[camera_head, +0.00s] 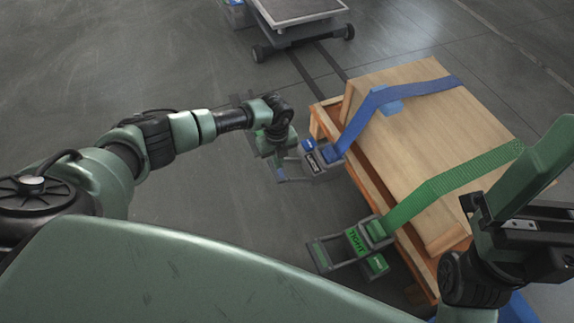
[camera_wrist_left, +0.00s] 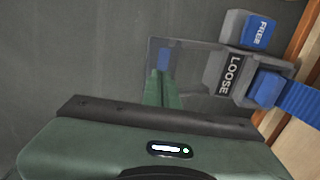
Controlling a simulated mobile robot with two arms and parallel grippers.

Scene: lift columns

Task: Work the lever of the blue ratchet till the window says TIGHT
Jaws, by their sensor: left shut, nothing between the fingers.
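The blue ratchet (camera_head: 318,157) sits on the blue strap at the crate's left side. In the left wrist view its window (camera_wrist_left: 230,74) reads LOOSE, and a blue tab (camera_wrist_left: 257,32) reads FREE. Its grey lever frame (camera_wrist_left: 195,55) reaches out away from the crate, with a blue bar (camera_wrist_left: 164,58) at its outer end. My left gripper (camera_head: 276,168) is at this outer end. Its fingers (camera_wrist_left: 161,88) are shut with nothing between them, their tips close to the blue bar; I cannot tell whether they touch. My right gripper (camera_head: 520,225) is partly seen at the right edge.
A wooden crate (camera_head: 425,125) rests on an orange-brown pallet (camera_head: 365,182). A green strap (camera_head: 450,180) crosses it to a green ratchet (camera_head: 340,245) whose window reads TIGHT. A wheeled cart (camera_head: 300,12) stands at the back.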

